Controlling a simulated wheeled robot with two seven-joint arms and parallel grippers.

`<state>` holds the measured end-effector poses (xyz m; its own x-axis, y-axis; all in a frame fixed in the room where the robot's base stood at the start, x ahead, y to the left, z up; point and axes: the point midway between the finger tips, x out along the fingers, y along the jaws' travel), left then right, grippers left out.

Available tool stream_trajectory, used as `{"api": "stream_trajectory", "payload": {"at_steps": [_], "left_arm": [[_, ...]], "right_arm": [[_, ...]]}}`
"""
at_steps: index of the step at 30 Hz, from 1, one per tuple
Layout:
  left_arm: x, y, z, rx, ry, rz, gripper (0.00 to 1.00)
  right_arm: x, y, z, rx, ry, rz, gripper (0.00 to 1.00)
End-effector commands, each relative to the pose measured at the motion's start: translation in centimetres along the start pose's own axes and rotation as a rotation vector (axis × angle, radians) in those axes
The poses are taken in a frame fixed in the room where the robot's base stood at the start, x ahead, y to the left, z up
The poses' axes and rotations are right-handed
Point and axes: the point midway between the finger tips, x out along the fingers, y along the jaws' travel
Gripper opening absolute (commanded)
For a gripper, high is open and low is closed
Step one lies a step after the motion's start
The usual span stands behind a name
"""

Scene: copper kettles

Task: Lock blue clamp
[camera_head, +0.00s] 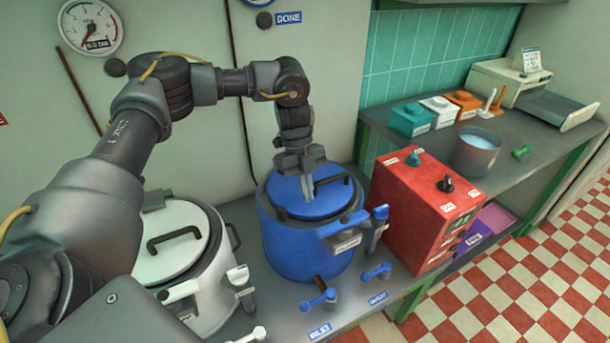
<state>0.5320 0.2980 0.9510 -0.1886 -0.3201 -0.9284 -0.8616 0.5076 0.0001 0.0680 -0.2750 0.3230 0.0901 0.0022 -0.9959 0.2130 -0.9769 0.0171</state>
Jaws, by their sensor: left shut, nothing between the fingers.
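The blue kettle (284,243) stands on the grey counter with its blue lid (285,204) seated on top. The blue clamp (345,224) is at the kettle's front right rim, with a labelled plate and an upright blue-tipped lever (380,213) at its right end. I cannot tell from this view whether it is latched. My left gripper (309,191) points down over the lid, near its dark handle (333,187). It is shut and empty, behind and left of the clamp, and hides part of the lid. My right gripper is not in view.
A white kettle (175,250) stands left of the blue one. A red control box (424,205) stands close on the right. Blue inlet (320,299) and outlet (377,271) valve handles are in front. A metal pot (475,151) is on the shelf behind.

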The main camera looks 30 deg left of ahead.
Motion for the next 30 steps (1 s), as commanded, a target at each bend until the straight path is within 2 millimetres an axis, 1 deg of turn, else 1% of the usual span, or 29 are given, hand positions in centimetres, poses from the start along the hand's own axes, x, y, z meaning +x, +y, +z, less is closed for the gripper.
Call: {"api": "stream_trajectory", "payload": {"at_steps": [3, 5, 6, 9, 15, 22, 30], "left_arm": [[2.4, 0.1, -0.1, 0.000, 0.002, 0.004, 0.00], [3.5, 0.1, -0.1, -0.001, 0.002, 0.004, 0.00], [3.8, 0.1, -0.5, 0.002, 0.002, 0.003, 0.00], [4.3, 0.1, -2.0, 0.003, 0.002, 0.003, 0.00], [5.0, 0.1, -3.5, 0.000, 0.000, 0.001, 0.00], [5.2, 0.1, -3.8, -0.002, 0.000, 0.001, 0.00], [5.2, 0.0, -3.8, -0.004, 0.000, -0.001, 0.00]], "right_arm": [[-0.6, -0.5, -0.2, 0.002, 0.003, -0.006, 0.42], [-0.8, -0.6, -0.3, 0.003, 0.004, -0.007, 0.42], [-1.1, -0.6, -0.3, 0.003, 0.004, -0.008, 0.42], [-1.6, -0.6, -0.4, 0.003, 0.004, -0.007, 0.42], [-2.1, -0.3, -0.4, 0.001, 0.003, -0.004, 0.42], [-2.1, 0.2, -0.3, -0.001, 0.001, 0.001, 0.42], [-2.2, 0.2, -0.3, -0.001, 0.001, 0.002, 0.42]]}}
